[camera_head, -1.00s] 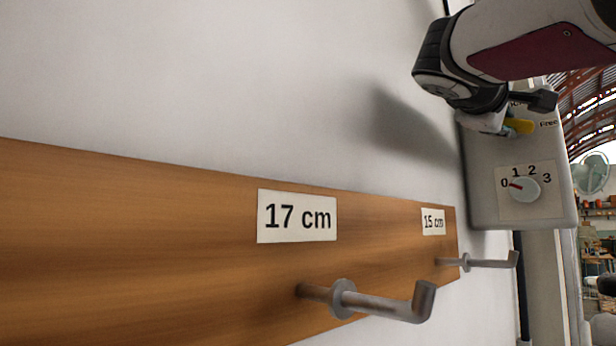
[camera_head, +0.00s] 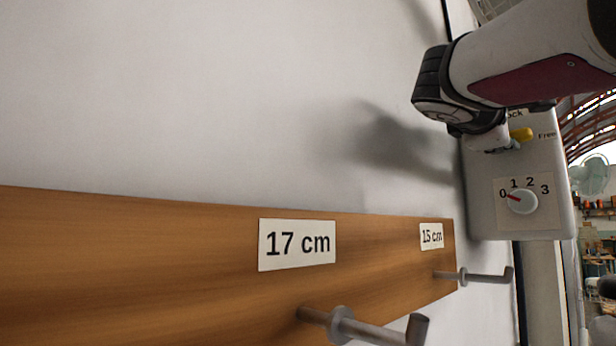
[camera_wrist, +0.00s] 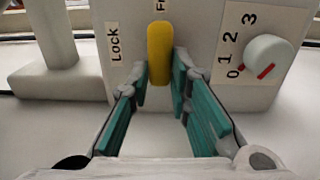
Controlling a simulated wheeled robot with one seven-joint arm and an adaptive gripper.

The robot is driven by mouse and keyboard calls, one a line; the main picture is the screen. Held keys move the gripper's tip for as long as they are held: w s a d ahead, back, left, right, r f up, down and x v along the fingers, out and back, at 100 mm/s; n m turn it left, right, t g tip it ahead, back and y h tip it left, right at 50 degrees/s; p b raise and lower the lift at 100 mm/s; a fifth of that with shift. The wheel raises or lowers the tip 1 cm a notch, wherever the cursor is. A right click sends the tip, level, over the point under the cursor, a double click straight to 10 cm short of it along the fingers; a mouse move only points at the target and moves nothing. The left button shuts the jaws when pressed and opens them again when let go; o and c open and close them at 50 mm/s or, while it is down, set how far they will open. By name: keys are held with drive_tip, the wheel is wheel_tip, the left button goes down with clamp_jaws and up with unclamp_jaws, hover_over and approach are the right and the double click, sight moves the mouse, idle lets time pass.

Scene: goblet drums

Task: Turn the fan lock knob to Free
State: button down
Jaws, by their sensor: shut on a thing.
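The fan lock knob is a yellow lever (camera_wrist: 160,45) on a pale grey box (camera_head: 480,205). In the wrist view it stands between the teal finger pads of my gripper (camera_wrist: 161,74), which is shut on it. Its long axis points up toward the partly cut-off "Fr" label (camera_wrist: 160,5); the "Lock" label (camera_wrist: 115,42) is to its left. In the head view the yellow end (camera_head: 521,134) shows beside my gripper (camera_head: 500,141), near the "Free" label (camera_head: 546,135).
A white round dial (camera_head: 521,202) marked 0 to 3 sits below the lever, its red mark near 0. A wooden board (camera_head: 150,265) with "17 cm" and "15 cm" labels carries metal hooks (camera_head: 490,276) that stick out from the wall left of the box.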

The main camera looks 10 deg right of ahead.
drive_tip(key=shift+f, duration=0.1)
drive_tip(key=c, duration=1.5)
unclamp_jaws()
drive_tip(key=shift+a, duration=0.15)
drive_tip(key=v, duration=1.1)
drive_tip(key=shift+s+a, duration=0.3)
